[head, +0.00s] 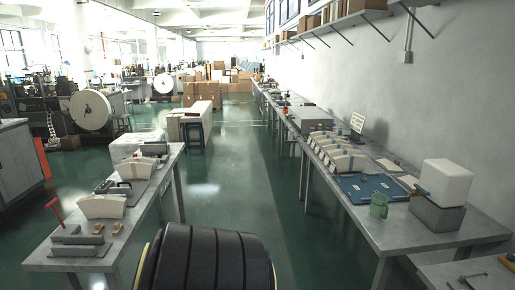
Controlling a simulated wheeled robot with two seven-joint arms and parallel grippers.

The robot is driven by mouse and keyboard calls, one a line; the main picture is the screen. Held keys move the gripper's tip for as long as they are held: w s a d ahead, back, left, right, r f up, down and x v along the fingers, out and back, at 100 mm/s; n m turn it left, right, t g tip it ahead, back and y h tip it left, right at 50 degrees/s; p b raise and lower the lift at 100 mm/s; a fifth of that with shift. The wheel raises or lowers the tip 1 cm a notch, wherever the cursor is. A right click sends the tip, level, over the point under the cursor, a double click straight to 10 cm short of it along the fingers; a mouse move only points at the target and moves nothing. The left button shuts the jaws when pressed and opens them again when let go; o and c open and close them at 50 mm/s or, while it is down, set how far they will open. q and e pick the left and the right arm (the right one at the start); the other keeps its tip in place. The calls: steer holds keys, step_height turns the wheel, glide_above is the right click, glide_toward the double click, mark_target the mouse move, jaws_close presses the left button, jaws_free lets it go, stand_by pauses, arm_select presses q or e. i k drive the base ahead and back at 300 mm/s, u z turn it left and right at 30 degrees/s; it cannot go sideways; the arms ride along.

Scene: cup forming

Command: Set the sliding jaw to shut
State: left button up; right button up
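On the near end of the left bench (150,222) is a grey metal fixture (80,240) made of low parallel blocks, which looks like a vise with a jaw. It is small in the view, and I cannot tell which block slides or how wide any gap is. A red-handled lever (54,209) stands up at its left, tilted. Neither my left nor my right gripper is in the head view.
Cream curved-top blocks (102,206) stand behind the fixture, beside small tan pieces (99,228). Green floor (235,190) lies clear between the benches.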

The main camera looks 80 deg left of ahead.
mark_target(118, 190)
steer(key=z, duration=0.05)
steer(key=k, duration=0.3)
steer(key=u, duration=2.15)
steer(key=i, duration=2)
steer(key=u, duration=1.5)
steer(key=i, duration=1.65)
steer(key=u, duration=0.7)
